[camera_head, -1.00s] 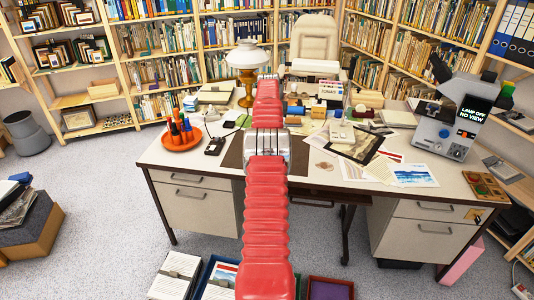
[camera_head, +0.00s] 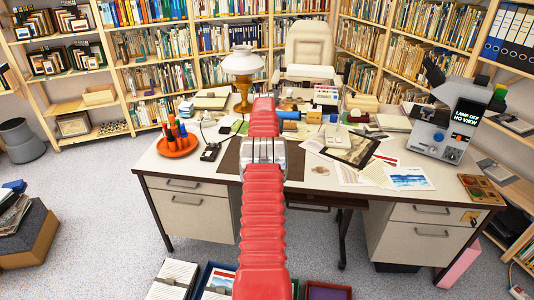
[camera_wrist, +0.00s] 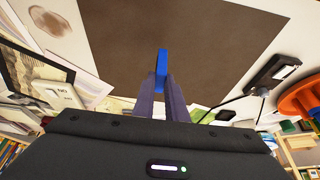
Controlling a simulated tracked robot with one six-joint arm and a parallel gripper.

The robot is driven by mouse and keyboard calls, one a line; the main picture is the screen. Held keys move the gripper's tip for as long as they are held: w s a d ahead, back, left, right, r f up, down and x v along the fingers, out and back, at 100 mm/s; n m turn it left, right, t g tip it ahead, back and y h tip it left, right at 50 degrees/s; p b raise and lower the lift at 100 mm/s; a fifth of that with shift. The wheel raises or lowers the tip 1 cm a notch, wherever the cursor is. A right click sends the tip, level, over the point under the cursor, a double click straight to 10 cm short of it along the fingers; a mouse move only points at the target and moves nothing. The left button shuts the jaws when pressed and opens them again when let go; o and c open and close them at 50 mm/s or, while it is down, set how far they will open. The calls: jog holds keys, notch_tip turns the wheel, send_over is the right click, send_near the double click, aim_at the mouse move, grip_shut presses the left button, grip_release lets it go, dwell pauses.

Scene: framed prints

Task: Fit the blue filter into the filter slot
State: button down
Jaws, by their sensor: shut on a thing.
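In the wrist view my gripper (camera_wrist: 163,90) is shut on the blue filter (camera_wrist: 162,65), a small bright blue piece sticking out beyond the fingertips. It is over the dark brown desk mat (camera_wrist: 190,35); contact with the mat cannot be told. In the head view my red arm hides the gripper and filter. A grey viewing machine (camera_head: 440,135) stands at the desk's right end, with a dark screen reading "LAMP OFF NO VIEW" (camera_head: 467,117). I cannot make out the filter slot. My gripper is well left of the machine.
The desk (camera_head: 330,180) holds an orange dish with markers (camera_head: 177,146), a lamp (camera_head: 243,65), papers and prints (camera_head: 408,178), and a wooden tray (camera_head: 483,190) at the front right corner. Open boxes (camera_head: 175,278) stand on the floor in front. Shelves line the walls.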

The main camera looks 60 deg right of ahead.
jog(key=shift+f, duration=2.5)
jog(key=shift+f, duration=0.15)
jog(key=c, duration=1.8)
grip_release()
jog(key=shift+a+r, duration=0.1)
jog(key=shift+r, duration=0.4)
jog(key=v, duration=1.1)
jog(key=shift+r, duration=0.15)
